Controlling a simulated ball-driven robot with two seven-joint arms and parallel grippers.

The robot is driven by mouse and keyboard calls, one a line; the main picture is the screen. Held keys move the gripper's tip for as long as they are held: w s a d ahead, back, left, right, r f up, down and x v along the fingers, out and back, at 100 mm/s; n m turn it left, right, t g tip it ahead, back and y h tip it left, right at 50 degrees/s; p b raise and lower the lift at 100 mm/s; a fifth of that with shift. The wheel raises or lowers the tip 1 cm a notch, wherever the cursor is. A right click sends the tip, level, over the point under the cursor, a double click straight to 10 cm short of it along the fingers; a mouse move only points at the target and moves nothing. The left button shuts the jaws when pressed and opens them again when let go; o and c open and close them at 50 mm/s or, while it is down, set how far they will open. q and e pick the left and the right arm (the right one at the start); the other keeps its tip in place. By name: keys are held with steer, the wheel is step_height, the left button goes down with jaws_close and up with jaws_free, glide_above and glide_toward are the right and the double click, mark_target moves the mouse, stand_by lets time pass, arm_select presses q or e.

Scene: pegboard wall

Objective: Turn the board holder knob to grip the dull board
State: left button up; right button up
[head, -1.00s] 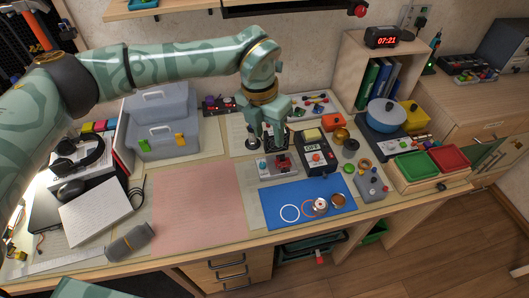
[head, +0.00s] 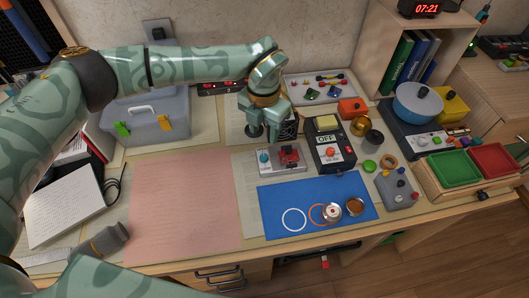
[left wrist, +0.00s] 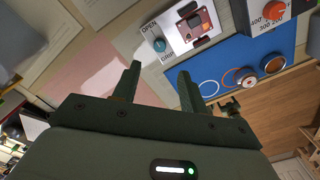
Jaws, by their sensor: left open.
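The board holder (head: 303,165) is a pale base on the bench, with a teal knob (head: 264,157) at its left and a dull red board (head: 289,155) on its right. In the left wrist view the knob (left wrist: 159,44) sits between an OPEN label and a second, partly readable label. The red board (left wrist: 193,23) shows beside it. My left gripper (head: 271,134) hangs just behind the holder in the head view. In the left wrist view its open, empty fingers (left wrist: 159,75) point toward the knob, apart from it. My right gripper is out of view.
A blue mat (head: 335,195) with rings and small tins lies in front. A pink sheet (head: 185,205) at the left is clear. A grey toolbox (head: 150,122) and a small-parts tray (head: 320,87) are behind.

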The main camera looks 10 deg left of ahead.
mark_target(264, 156)
arm_select(q)
step_height(264, 156, down, 10)
steer(key=shift+f+b, duration=0.1)
steer(key=shift+b, duration=1.1)
jaws_close()
